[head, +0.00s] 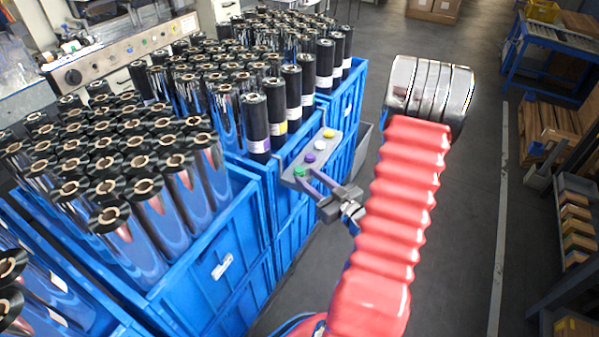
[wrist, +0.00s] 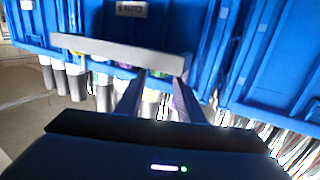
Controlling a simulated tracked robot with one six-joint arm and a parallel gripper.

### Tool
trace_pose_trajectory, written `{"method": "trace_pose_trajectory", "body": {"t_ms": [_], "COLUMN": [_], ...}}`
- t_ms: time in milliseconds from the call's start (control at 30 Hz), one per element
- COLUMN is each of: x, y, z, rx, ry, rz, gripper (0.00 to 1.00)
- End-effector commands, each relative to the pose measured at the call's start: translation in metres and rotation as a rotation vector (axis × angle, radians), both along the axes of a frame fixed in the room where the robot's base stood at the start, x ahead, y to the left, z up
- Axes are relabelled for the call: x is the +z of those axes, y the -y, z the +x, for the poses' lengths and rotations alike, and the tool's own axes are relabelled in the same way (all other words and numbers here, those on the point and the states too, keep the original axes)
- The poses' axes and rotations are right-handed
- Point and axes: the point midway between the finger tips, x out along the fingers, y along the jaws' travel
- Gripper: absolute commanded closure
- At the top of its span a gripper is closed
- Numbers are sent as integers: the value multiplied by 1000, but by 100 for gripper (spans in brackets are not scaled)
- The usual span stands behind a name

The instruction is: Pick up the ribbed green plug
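A green plug (head: 299,171) stands at the near end of a narrow grey rack (head: 318,154) in the head view. Its ribs are too small to make out. My gripper (head: 308,177) is at this end of the rack, its fingertips close to the green plug. In the wrist view the two fingers of my gripper (wrist: 159,85) are spread apart, and a bit of green (wrist: 157,73) shows between them below the grey rack (wrist: 120,51). I cannot tell whether a finger touches the plug.
A purple plug (head: 309,157), a white plug (head: 321,146) and a yellow plug (head: 329,133) stand farther along the rack. Blue crates (head: 222,268) full of dark rolls stand close on the left. Grey floor (head: 465,210) lies open on the right.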

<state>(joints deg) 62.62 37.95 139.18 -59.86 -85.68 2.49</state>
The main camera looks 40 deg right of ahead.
Motion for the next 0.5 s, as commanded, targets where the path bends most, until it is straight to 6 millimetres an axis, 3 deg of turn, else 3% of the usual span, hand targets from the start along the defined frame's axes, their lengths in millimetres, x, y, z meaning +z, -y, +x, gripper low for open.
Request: {"method": "trace_pose_trajectory", "body": {"t_ms": [167, 500], "x": [0, -2], "y": [0, 1], "z": [7, 47], "rx": [2, 4], "ry": [0, 0], "rz": [-1, -2], "gripper": [65, 65]}}
